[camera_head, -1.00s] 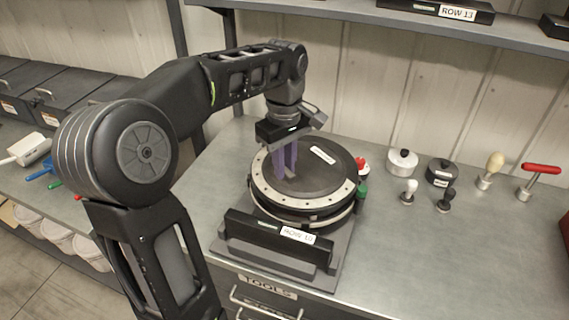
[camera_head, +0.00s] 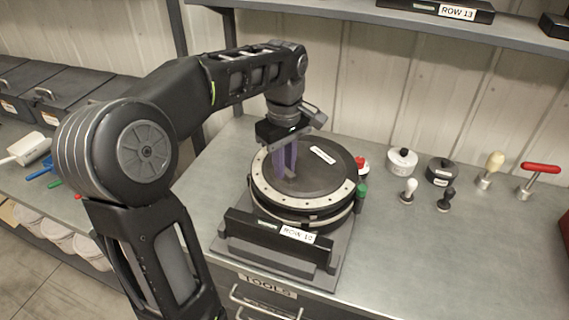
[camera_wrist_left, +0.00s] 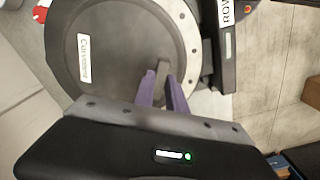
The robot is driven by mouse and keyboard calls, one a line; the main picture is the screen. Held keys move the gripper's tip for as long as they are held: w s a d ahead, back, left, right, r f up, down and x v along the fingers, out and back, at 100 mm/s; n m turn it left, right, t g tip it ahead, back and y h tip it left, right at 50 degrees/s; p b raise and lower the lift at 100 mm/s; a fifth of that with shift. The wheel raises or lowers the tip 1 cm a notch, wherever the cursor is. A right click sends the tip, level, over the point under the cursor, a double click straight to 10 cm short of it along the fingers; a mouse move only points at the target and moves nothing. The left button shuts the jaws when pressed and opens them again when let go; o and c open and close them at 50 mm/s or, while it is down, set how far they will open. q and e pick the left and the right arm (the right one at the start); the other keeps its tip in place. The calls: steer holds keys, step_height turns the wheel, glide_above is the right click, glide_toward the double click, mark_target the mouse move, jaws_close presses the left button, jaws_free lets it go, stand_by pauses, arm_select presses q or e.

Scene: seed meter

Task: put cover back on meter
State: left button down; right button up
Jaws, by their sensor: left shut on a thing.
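The round seed meter (camera_head: 301,222) stands on a base on the metal bench. Its dark round cover (camera_head: 325,178), with a white label, lies on top of it, ringed by a light rim with small holes. The cover also shows in the left wrist view (camera_wrist_left: 130,45). My left gripper (camera_head: 285,172) points down at the cover with its purple fingers. It is shut on a small raised grip of the cover, seen between the fingers in the left wrist view (camera_wrist_left: 162,84). The fingers hide part of the grip. My right gripper is not in view.
A bar labelled ROW 10 (camera_head: 262,236) stands in front of the meter. Knobs and weights (camera_head: 402,161) and a red-handled tool (camera_head: 541,170) stand farther right. The bench at front right is clear.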

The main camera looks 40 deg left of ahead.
arm_select(q)
steer(key=shift+f+b, duration=0.45)
steer(key=shift+f, duration=0.5)
stand_by(1.8)
steer(key=c, duration=1.3)
jaws_free()
steer(key=shift+c, duration=0.3)
steer(key=shift+r, duration=0.15)
step_height(320, 180, up, 5)
steer(key=p, duration=0.4)
steer(key=shift+r+p, duration=1.8)
steer(key=shift+r, duration=0.35)
steer(key=shift+f, duration=0.1)
